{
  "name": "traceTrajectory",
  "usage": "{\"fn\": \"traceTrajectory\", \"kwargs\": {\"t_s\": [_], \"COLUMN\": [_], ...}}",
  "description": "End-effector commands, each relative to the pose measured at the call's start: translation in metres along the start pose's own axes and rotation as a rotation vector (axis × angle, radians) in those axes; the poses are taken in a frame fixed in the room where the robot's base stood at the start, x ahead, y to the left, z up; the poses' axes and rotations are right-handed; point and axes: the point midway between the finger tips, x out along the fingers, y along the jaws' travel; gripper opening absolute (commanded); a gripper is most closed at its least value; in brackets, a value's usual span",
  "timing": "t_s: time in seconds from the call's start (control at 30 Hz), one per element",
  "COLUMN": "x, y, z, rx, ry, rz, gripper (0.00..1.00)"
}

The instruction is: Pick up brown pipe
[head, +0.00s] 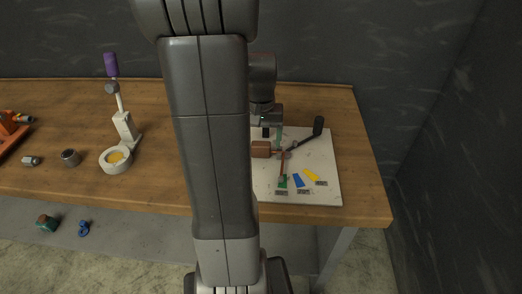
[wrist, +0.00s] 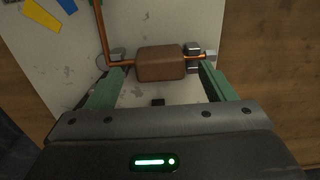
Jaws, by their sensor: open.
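The brown pipe (wrist: 160,62) has a thick brown middle section with a thin copper tube running out of it. In the wrist view it lies across the picture, and the copper tube bends up at the left. Small grey metal blocks sit at both sides. In the head view the brown pipe (head: 262,149) is on the white board (head: 325,185), partly hidden by my arm. My gripper (wrist: 162,70) is open, its green fingertips to either side of the brown section. The gripper (head: 271,138) also shows just behind the pipe in the head view. I cannot tell whether the fingers touch it.
A black-handled lever (head: 318,127) stands at the board's right. Blue (head: 298,181), yellow (head: 311,175) and green (head: 282,182) flat pieces lie near its front edge. A purple-handled stand (head: 124,125) and a white ring (head: 115,160) are left on the wooden table (head: 365,190).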

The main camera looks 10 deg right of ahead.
Motion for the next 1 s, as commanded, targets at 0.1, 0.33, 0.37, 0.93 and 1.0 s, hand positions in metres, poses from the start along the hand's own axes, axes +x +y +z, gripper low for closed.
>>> {"fn": "traceTrajectory", "kwargs": {"t_s": [0.1,0.33,0.37,0.93,1.0], "x": [0.008,0.009,0.009,-0.001,-0.012], "y": [0.0,0.0,0.0,0.0,0.0], "z": [0.0,0.0,0.0,-0.001,-0.001], "rx": [0.0,0.0,0.0,0.0,0.0], "ry": [0.0,0.001,0.001,0.005,0.005], "rz": [0.0,0.0,0.0,0.0,0.0], "gripper": [0.76,0.74,0.69,0.19,0.19]}}
